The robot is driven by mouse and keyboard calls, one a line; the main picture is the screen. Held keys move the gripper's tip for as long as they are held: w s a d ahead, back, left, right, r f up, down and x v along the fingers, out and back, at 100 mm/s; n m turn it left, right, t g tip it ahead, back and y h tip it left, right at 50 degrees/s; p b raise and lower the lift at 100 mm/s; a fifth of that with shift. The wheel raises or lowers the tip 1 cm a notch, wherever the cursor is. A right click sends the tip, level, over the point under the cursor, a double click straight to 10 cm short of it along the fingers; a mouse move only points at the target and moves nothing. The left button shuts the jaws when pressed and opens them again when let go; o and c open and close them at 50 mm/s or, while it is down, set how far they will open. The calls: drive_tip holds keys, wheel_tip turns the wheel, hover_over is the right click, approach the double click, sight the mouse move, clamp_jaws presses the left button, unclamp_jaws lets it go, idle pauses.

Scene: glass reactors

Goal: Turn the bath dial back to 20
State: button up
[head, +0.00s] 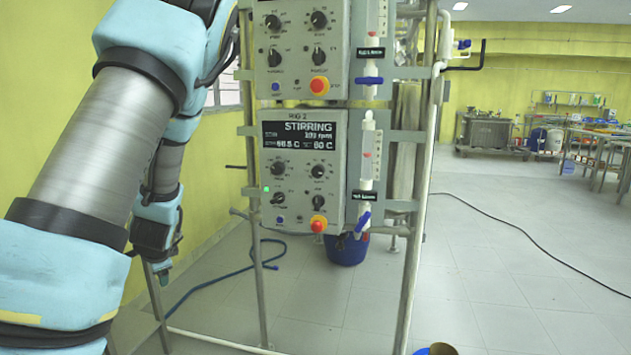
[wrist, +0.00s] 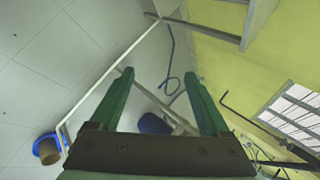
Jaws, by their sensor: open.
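The RIG 2 control panel (head: 303,218) is a grey box on the frame in the middle of the head view. Its display (head: 298,135) reads STIRRING, with 60 C at lower right; the smaller figures are hard to read. Below it are black dials: upper left (head: 278,168), upper right (head: 318,171), lower left (head: 279,200) and lower right (head: 318,200). Their labels are too small to tell which is the bath dial. My gripper (wrist: 158,76) is open and empty, with green fingers spread. It hangs low, left of the panel and apart from it.
A second panel (head: 300,45) sits above. Red-yellow knobs (head: 318,224) and blue-handled valves (head: 363,221) are near the dials. Steel posts (head: 410,270) carry the rig. A blue bucket (head: 347,250) stands beneath, and a blue hose (head: 215,285) lies on the floor. The floor to the right is mostly clear.

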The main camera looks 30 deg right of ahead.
drive_tip(key=w+d+r+m+t+h, duration=0.1)
drive_tip(key=w+d+r+m+t, duration=0.15)
drive_tip(key=w+d+m, duration=0.4)
drive_tip(key=m+t+h+b, duration=0.2)
drive_tip(key=m+h, duration=1.1)
drive_tip(key=m, duration=0.9)
approach(317, 174)
drive_tip(key=shift+g, duration=0.25)
drive_tip(key=p+x, duration=0.1)
drive_tip(key=x, duration=0.3)
drive_tip(key=p+x, duration=0.1)
drive_tip(key=x, duration=0.3)
drive_tip(key=shift+w+r, duration=0.15)
drive_tip(key=shift+r, duration=0.05)
clamp_jaws()
